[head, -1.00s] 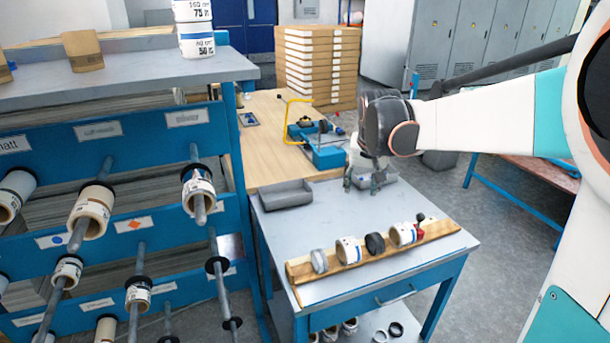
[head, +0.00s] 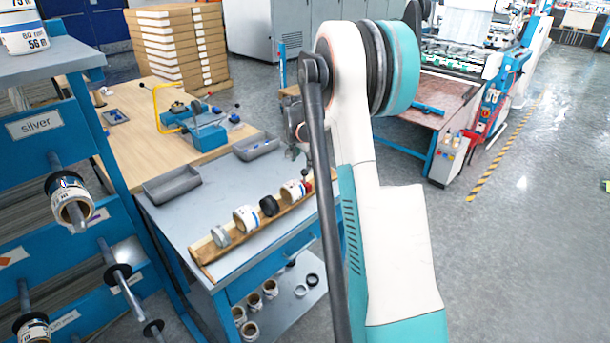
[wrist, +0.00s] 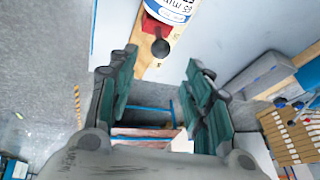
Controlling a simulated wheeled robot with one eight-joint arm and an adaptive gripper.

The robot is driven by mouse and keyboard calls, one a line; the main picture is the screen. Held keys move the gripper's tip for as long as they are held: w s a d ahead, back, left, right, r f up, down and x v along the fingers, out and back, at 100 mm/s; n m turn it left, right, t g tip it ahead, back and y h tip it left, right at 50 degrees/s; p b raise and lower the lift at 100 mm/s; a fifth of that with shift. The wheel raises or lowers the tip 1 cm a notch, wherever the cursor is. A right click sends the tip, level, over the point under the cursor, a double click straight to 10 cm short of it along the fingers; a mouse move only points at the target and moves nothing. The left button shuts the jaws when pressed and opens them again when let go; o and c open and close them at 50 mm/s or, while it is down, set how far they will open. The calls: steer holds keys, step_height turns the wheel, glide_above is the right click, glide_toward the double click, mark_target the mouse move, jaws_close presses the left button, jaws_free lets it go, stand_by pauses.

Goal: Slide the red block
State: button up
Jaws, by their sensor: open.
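The red block (head: 308,186), partly hidden by my arm in the head view, sits at the right end of a wooden rail (head: 262,229) on the grey bench. In the wrist view the red block (wrist: 158,29) shows its black knob (wrist: 160,47) beside a white printed roll (wrist: 171,8). On the rail are a grey ring (head: 220,236), a white roll (head: 245,218), a black ring (head: 269,206) and another white roll (head: 291,191). My gripper (wrist: 160,65) is open and empty, its fingers spread either side of the knob in view, with no visible contact.
Two grey trays stand at the back of the bench, at left (head: 172,186) and right (head: 256,147). A wooden table (head: 140,135) with a blue device (head: 205,131) lies behind. A blue roll rack (head: 60,210) stands at left. Open floor (head: 530,230) lies at right.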

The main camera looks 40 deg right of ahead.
mark_target(305, 170)
steer(key=b+x, duration=0.2)
steer(key=x, duration=0.8)
steer(key=shift+b, duration=0.35)
jaws_close()
